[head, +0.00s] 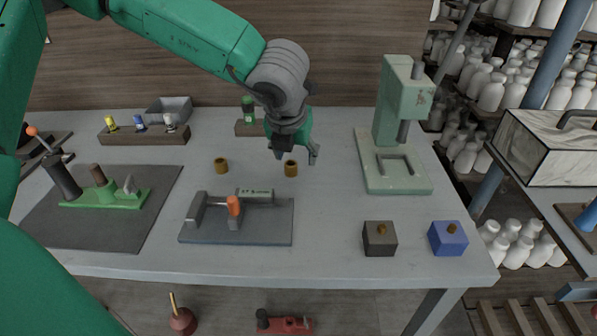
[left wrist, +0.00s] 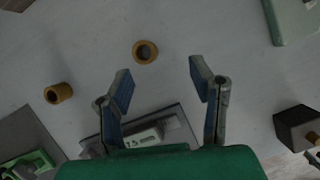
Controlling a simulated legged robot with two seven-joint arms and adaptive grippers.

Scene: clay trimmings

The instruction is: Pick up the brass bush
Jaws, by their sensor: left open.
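Two brass bushes, short yellow-brown rings with a dark bore, stand upright on the grey bench. The right-hand bush (head: 291,169) is just below my left gripper (head: 295,152); the other bush (head: 221,165) stands to its left. In the left wrist view my left gripper (left wrist: 157,84) is open and empty, blue pads apart. There the nearer bush (left wrist: 145,51) lies beyond the fingertips, left of the middle of the gap, and the other bush (left wrist: 58,92) is outside the left finger. My right gripper is not in view.
A grey plate with an orange-handled clamp (head: 267,234) lies in front of the bushes. A pale green press (head: 391,178) stands right. A black block (head: 379,240) and a blue block (head: 448,238) sit front right. A wooden holder (head: 144,137) is back left.

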